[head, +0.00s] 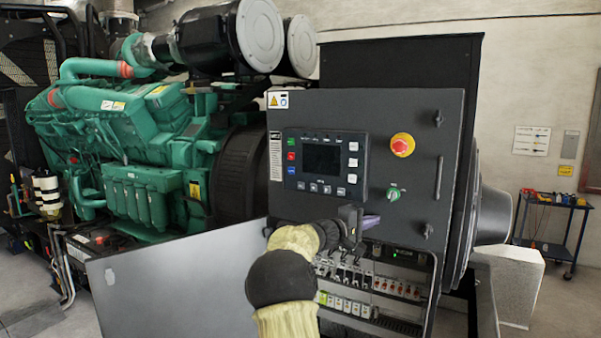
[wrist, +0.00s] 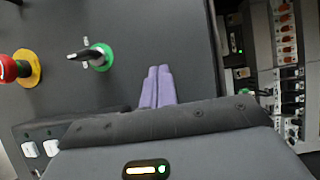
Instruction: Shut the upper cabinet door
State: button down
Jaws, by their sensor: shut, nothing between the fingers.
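The upper cabinet door (head: 380,115) is a dark grey panel with a display, a red emergency stop and a green switch. It hangs over the upper part of the cabinet. It looks flush or nearly so; I cannot tell whether it is fully shut. My gripper (head: 371,222) is at the door's lower part, its purple fingers together and empty. In the wrist view the fingers (wrist: 158,84) lie in front of the door's face (wrist: 135,25), near the edge by the open lower compartment. Contact with the door cannot be told.
The lower compartment (head: 400,262) is open, showing breakers and wiring. A light grey lower door (head: 175,280) stands swung out at the left. A green engine (head: 130,130) fills the left side. A tool cart (head: 550,225) stands at the far right.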

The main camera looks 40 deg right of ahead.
jog(key=w+a+b, duration=0.1)
jog(key=a+b, duration=0.4)
jog(key=a, duration=0.3)
dwell(0.8)
jog(key=shift+w+a, duration=0.1)
jog(key=s+a+f+n+t+y, duration=0.3)
jog(key=a+f+y, duration=0.7)
jog(key=a+f, duration=1.05)
jog(key=s+a+f+y, duration=0.2)
jog(key=s+a+f, duration=0.1)
jog(key=a, duration=0.5)
jog(key=s+a+f+m+t+y, duration=0.1)
jog(key=s+a+f+y, duration=0.2)
jog(key=a, duration=0.6)
jog(key=s+a+f+t+y, duration=0.1)
jog(key=s+a+f+y, duration=0.1)
jog(key=s+a, duration=0.4)
jog(key=a+f, duration=0.1)
jog(key=a, duration=0.2)
jog(key=shift+s+f+y, duration=0.15)
jog(key=shift+f+y, duration=0.15)
jog(key=shift+y, duration=0.1)
